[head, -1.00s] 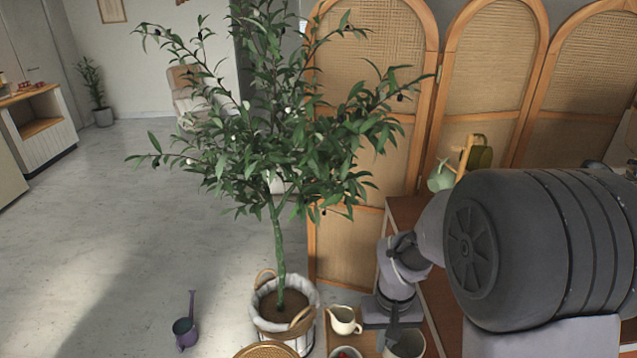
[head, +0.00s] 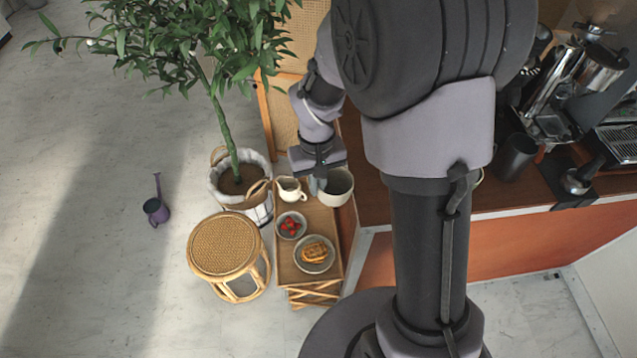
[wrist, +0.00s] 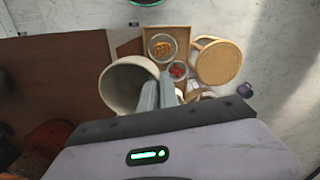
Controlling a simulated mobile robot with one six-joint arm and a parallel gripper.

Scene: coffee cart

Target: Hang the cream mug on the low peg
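The cream mug (head: 338,186) is at my gripper (head: 318,185), above the right edge of the small wooden cart. In the wrist view the mug's wide mouth (wrist: 122,88) faces the camera. The two grey fingers of my gripper (wrist: 159,95) are close together at the mug's right rim, one over the opening and one outside. They appear shut on the mug's wall. The mug's handle is not discernible. No peg shows in either view now.
The wooden tray (head: 322,278) carries a cream pitcher (head: 290,189), a bowl of red berries (head: 291,226) and a plate of waffles (head: 315,255). A rattan stool (head: 224,245) and potted tree (head: 226,125) stand left. An espresso machine (head: 575,85) is on the counter right.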

